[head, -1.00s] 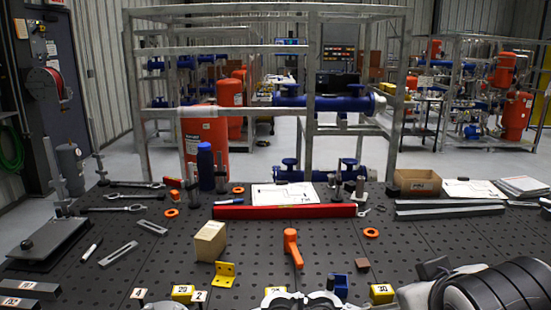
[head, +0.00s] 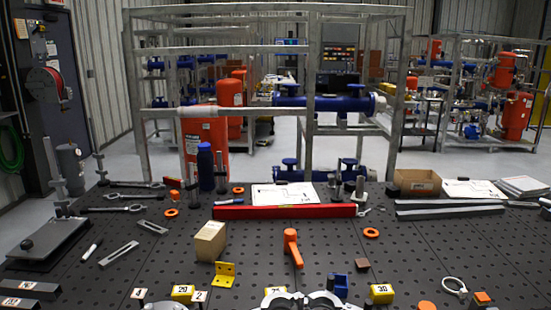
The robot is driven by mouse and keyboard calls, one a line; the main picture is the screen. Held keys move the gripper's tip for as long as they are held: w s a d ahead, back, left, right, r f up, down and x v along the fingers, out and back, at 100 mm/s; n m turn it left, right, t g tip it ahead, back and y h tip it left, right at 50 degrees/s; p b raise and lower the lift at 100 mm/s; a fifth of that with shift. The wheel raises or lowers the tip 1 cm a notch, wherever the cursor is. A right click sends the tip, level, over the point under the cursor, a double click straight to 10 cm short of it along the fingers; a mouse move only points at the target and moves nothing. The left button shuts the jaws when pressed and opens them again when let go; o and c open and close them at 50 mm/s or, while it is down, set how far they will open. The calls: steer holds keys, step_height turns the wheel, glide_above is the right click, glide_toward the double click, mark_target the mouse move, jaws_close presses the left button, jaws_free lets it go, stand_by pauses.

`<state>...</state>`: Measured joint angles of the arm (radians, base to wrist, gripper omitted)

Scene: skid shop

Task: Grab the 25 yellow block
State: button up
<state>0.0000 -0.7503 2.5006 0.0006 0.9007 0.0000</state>
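Several small yellow blocks stand along the near edge of the black perforated table. Another yellow block (head: 183,292) at the left carries a label that looks like 20 or 29. A third yellow block (head: 381,292) at the right is labelled 30.
A yellow angle bracket (head: 225,274), a tan box (head: 210,241), an orange-handled part (head: 292,248) and a blue part (head: 338,285) stand close behind the blocks. A red bar (head: 285,211) lies farther back. A white ring (head: 455,286) lies at the right.

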stand_by(0.3)
steer(key=c, duration=1.5)
